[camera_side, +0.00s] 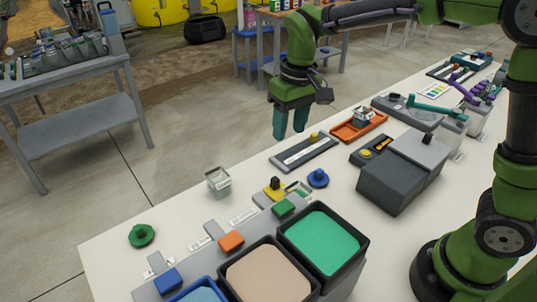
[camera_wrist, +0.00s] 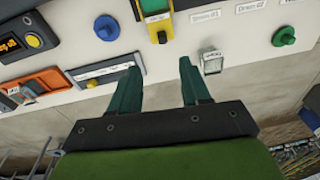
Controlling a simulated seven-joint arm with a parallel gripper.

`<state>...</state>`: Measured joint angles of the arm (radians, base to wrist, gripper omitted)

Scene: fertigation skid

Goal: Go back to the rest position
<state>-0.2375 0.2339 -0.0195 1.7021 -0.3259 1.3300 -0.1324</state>
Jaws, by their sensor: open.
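My gripper (camera_side: 290,130) is green with two teal fingers. In the side view it hangs in the air, pointing down, past the far edge of the white table (camera_side: 118,262). Its fingers are apart with nothing between them. The wrist view shows the two fingers of my gripper (camera_wrist: 159,75) spread and empty, with the table edge beyond them. A grey slotted tray with a yellow knob (camera_side: 303,153) lies on the table near the gripper, not touched by it.
A clear small container (camera_side: 218,181), a blue knob (camera_side: 318,178) and a green knob (camera_side: 142,235) stand on the table. Open bins, including a green-filled one (camera_side: 322,242), sit at the front. A grey box (camera_side: 403,175) and an orange tray (camera_side: 359,125) are to the right.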

